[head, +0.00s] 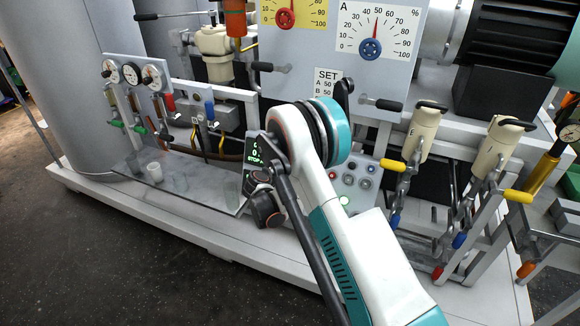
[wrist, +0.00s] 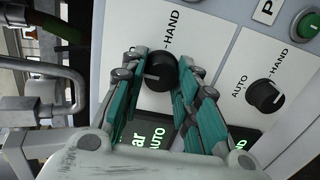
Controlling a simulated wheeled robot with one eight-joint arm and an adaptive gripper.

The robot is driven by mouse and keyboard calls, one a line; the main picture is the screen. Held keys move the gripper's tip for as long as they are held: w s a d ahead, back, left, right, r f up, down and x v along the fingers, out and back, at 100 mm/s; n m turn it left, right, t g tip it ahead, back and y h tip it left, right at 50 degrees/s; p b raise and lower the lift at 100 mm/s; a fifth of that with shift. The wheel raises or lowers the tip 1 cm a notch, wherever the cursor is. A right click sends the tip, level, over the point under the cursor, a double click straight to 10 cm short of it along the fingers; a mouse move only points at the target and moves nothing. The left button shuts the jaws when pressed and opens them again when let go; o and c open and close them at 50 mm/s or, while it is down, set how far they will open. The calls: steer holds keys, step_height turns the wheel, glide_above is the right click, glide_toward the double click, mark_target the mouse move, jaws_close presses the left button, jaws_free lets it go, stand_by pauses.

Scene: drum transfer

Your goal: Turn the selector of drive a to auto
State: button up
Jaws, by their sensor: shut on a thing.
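In the wrist view my gripper (wrist: 160,68) has its teal fingers on both sides of a black selector knob (wrist: 159,74) and is shut on it. HAND is printed above and to the right of this knob. Its other label is hidden, and I cannot tell which drive it belongs to or where it points. A second black selector knob (wrist: 265,96) with AUTO and HAND labels stands apart to the right. A dark display (wrist: 150,137) with green text, including AUTO, lies partly behind the fingers. In the head view my gripper (head: 262,198) is largely hidden by my arm.
In the wrist view a green button (wrist: 308,22) sits at the upper right and grey pipework (wrist: 60,85) at the left.

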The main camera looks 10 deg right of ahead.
steer(key=o, duration=1.1)
steer(key=shift+c, duration=0.2)
steer(key=v, duration=1.2)
